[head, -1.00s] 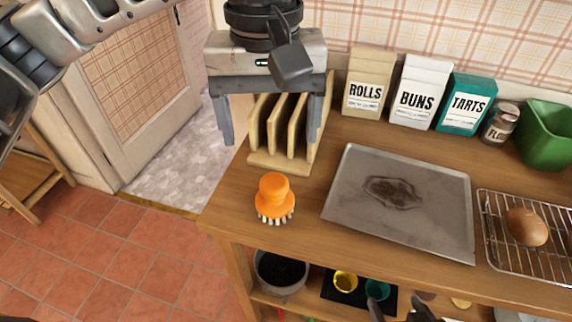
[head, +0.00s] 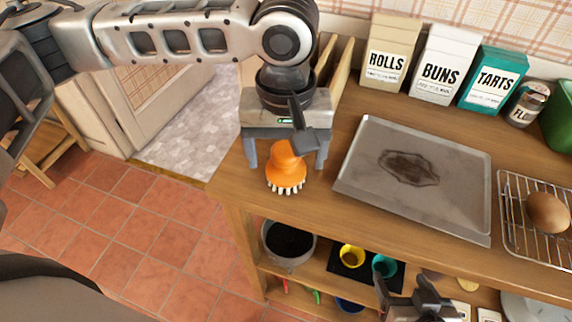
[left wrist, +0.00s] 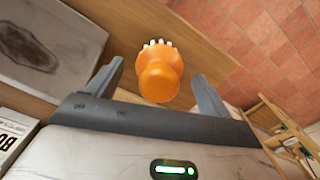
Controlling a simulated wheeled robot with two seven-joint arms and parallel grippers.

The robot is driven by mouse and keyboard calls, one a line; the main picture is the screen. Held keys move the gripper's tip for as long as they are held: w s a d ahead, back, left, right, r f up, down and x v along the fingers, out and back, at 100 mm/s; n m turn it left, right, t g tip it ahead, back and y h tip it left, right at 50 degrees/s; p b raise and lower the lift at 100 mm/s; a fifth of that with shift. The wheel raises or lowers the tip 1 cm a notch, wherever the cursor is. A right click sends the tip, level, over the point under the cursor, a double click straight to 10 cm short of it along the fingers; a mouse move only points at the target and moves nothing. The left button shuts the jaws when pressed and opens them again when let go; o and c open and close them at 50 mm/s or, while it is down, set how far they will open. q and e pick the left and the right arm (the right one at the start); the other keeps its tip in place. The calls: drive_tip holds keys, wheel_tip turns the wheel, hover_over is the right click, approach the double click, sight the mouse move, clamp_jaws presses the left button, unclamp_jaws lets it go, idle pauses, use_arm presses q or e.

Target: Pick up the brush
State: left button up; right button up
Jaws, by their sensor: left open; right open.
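The orange brush (head: 285,168) stands upright on the wooden counter near its left front corner, its white bristles down. My left gripper (head: 285,164) is open above and around the brush in the head view, and its palm hides part of the counter behind. In the left wrist view the brush (left wrist: 160,76) shows between the two open fingers (left wrist: 158,90), apart from both. My right gripper (head: 418,304) is at the bottom edge of the head view, low in front of the shelf and far from the brush.
A grey baking tray (head: 365,190) lies right of the brush. A wooden rack (head: 343,65) stands behind my left gripper. A wire rack (head: 515,230) with a brown bun (head: 547,213) is further right. Bags labelled rolls (head: 388,55), buns (head: 444,65) and tarts (head: 492,80) line the wall.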

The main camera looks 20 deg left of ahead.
use_arm(q)
drive_tip(key=shift+f, duration=1.35)
drive_tip(key=c, duration=1.1)
drive_tip(key=shift+r, duration=0.1)
drive_tip(key=shift+w+r, duration=0.1)
drive_tip(key=shift+r, duration=0.35)
wheel_tip(320, 180, up, 2)
drive_tip(key=shift+r, duration=0.2)
drive_tip(key=s+d+r, duration=0.2)
drive_tip(key=s+r, duration=0.1)
drive_tip(key=s+d+r, duration=0.3)
drive_tip(key=s, duration=0.1)
drive_tip(key=s+d+r+p, duration=0.1)
drive_tip(key=s+d+r, duration=0.2)
drive_tip(key=s, duration=0.1)
drive_tip(key=shift+s+d+r, duration=0.2)
drive_tip(key=shift+r, duration=0.1)
